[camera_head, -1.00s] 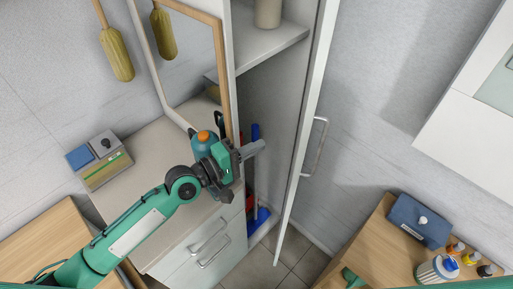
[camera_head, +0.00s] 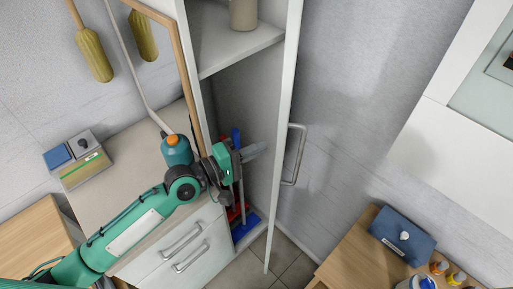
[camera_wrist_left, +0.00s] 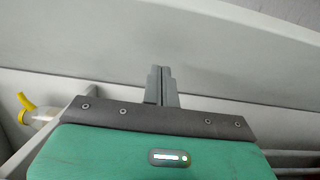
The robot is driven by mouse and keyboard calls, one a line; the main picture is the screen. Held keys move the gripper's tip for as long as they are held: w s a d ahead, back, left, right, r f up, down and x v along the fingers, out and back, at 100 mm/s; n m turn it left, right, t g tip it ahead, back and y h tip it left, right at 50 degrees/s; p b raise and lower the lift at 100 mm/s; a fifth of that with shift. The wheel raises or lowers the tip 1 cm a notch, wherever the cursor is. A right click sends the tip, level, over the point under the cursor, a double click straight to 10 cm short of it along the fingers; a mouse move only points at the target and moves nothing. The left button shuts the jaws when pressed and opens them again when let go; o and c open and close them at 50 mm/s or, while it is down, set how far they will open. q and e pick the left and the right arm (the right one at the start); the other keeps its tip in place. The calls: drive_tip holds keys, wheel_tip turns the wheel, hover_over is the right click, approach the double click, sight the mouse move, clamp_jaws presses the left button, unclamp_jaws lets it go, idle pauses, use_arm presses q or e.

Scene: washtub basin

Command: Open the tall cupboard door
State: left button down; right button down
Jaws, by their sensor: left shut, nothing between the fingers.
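The tall cupboard door (camera_head: 287,130) stands ajar in the head view, swung out to the right, with a grey bar handle (camera_head: 296,155) on its outer face. Behind it is the open cupboard, with a shelf (camera_head: 235,50) inside. My left gripper (camera_head: 258,149) is shut and empty, in the opening on the door's inner side, away from the handle. In the left wrist view the closed fingers (camera_wrist_left: 161,86) point at a pale panel; whether they touch it I cannot tell. My right gripper is not in view.
A low cabinet with drawers (camera_head: 178,250) and a blue bottle with an orange cap (camera_head: 177,150) are left of the cupboard. Red and blue cleaning tools (camera_head: 246,226) stand inside it. A wooden table with a blue box (camera_head: 402,236) is at lower right.

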use_arm(q)
drive_tip(key=d+n+t+y+p, duration=0.1)
drive_tip(key=d+p, duration=0.8)
drive_tip(key=d, duration=1.1)
drive_tip(key=shift+w+d+n+t, duration=0.2)
drive_tip(key=shift+d+n+t, duration=0.1)
drive_tip(key=shift+d+t, duration=0.1)
drive_tip(key=shift+a, duration=0.1)
drive_tip(key=shift+a, duration=0.1)
